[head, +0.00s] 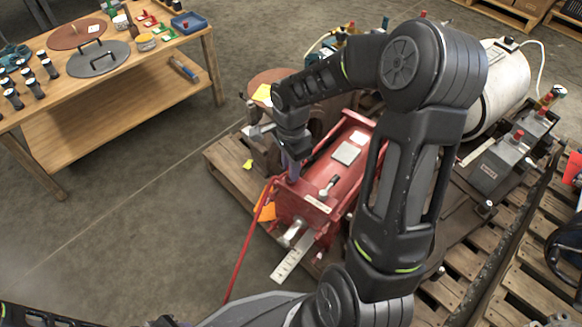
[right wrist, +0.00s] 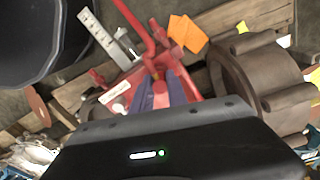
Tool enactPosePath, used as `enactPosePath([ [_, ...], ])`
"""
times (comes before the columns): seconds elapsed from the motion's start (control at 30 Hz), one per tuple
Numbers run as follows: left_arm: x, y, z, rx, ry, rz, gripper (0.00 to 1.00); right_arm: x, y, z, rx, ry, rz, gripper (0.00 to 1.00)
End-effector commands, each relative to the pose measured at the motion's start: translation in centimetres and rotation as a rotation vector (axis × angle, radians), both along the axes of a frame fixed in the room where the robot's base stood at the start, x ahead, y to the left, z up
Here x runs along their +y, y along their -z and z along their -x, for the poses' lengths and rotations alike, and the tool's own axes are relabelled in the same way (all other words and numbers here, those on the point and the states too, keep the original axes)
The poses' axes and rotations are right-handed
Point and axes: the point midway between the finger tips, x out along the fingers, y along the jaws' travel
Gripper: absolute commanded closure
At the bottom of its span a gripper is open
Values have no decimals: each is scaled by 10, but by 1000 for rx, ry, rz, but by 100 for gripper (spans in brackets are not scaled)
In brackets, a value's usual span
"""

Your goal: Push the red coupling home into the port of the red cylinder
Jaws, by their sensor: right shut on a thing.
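The red cylinder (head: 318,207) lies on the wooden pallet in the middle of the head view, and part of its red body shows in the right wrist view (right wrist: 190,84). My right gripper (head: 292,174) points down at the cylinder's left side. In the right wrist view its two bluish fingers (right wrist: 160,92) are shut on the red coupling (right wrist: 160,73), at the end of a red hose (right wrist: 136,20). The port is hidden, so I cannot tell how far the coupling is in. My left gripper is out of view.
Orange tags (right wrist: 187,33) hang close to the hose. A brown round casting (right wrist: 236,82) stands right beside the gripper in the wrist view. A wooden workbench (head: 125,105) with parts stands at the left; the floor between is clear. A white tank (head: 497,82) lies behind my arm.

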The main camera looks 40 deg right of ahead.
Motion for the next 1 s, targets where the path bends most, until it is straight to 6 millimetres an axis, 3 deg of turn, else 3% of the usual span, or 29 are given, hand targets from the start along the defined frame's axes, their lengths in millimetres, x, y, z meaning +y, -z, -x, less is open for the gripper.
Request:
enactPosePath([
  [0.4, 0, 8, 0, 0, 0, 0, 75, 0, 10, 0, 0, -1, 0, 100],
  [0.43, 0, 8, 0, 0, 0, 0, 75, 0, 9, 0, 0, -1, 0, 80],
  [0.7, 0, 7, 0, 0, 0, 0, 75, 0, 9, 0, 0, 0, 0, 58],
  [1.0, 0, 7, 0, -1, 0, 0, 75, 0, 9, 0, 0, 0, 0, 56],
])
